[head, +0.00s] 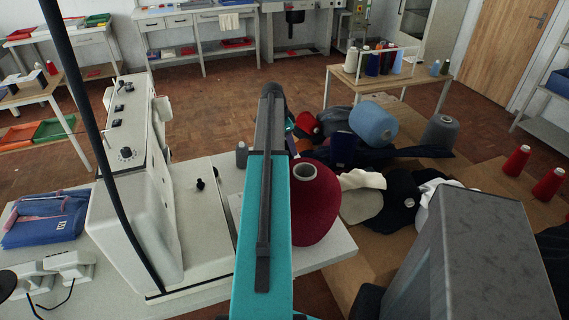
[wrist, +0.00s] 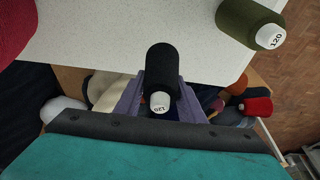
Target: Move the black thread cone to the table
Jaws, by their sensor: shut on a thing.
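The black thread cone (wrist: 162,70) sits between the two purple-grey fingers of my gripper (wrist: 160,88) in the wrist view. The fingers are shut on it, and its white end marked 120 faces the camera. The cone overlaps the edge of the pale speckled table (wrist: 110,35); I cannot tell whether it touches the top. In the head view the table (head: 325,255) also shows beside my teal arm. There my arm hides the gripper's fingers and the held cone.
A dark green cone (wrist: 250,22) stands on the table at the right in the wrist view. A large dark red cone (head: 318,215) stands on it in the head view, close to my arm. A white sewing machine (head: 130,190) is at left. Cloths and cones crowd the right side.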

